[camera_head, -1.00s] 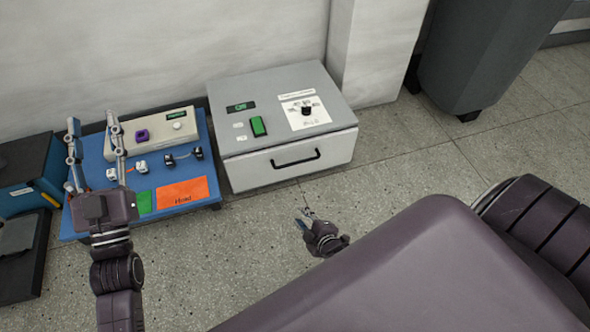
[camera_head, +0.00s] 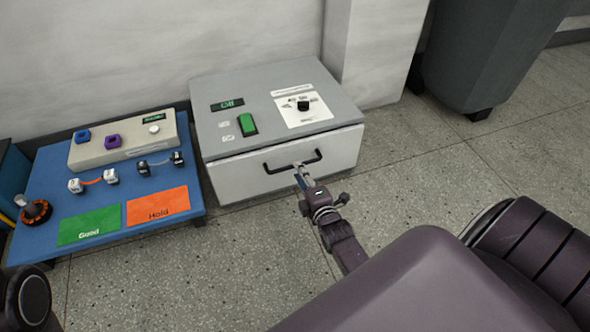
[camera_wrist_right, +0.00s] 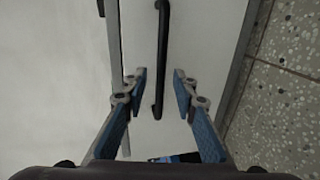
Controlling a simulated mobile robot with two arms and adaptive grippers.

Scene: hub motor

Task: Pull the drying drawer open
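The drying drawer (camera_head: 235,182) is the white front of a grey-topped box and looks closed. Its black bar handle (camera_head: 292,162) runs across the front. My right gripper (camera_head: 299,168) is at the handle's right part in the head view. In the right wrist view the handle (camera_wrist_right: 161,60) lies between the two open fingers of my right gripper (camera_wrist_right: 160,82), with a gap on each side. I cannot tell how deep the handle sits between them. Of my left arm only a dark part shows at the lower left edge; its gripper is out of view.
The box top (camera_head: 225,130) carries a green switch (camera_head: 247,124) and a black knob (camera_head: 303,105). A blue table (camera_head: 45,180) with green and orange mats stands to the left. Speckled floor (camera_head: 410,200) in front of the drawer is clear apart from my arm.

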